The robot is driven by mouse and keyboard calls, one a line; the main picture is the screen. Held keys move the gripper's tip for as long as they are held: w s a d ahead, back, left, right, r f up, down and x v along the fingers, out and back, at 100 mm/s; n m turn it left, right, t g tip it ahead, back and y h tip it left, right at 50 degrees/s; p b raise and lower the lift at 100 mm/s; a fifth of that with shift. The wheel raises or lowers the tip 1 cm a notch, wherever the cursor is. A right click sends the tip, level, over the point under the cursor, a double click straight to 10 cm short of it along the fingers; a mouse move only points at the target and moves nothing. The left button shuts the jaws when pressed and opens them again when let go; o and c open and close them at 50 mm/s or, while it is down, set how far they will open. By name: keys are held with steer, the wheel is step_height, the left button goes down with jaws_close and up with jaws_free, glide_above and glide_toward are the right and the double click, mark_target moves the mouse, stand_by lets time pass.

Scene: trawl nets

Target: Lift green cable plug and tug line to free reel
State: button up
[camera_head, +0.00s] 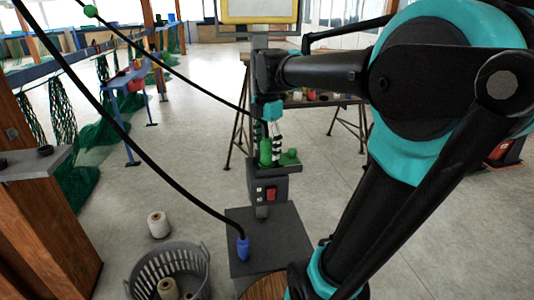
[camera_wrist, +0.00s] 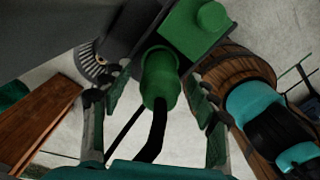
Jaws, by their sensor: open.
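The green cable plug (camera_head: 265,150) stands in the top of a grey post with a red switch (camera_head: 270,193). My gripper (camera_head: 269,132) is directly above the plug, pointing down. In the wrist view my gripper (camera_wrist: 158,108) is open, with one finger on each side of the plug and gaps visible. I cannot pick out the reel.
A blue plug (camera_head: 243,247) with a thick black cable stands on the grey base (camera_head: 285,232). A grey basket (camera_head: 195,262) holding spools and a white spool (camera_head: 158,224) are at lower left. A wooden barrel (camera_wrist: 236,67) is close right in the wrist view.

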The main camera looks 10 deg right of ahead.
steer(key=shift+f, duration=0.1)
steer(key=shift+c, duration=0.4)
jaws_close()
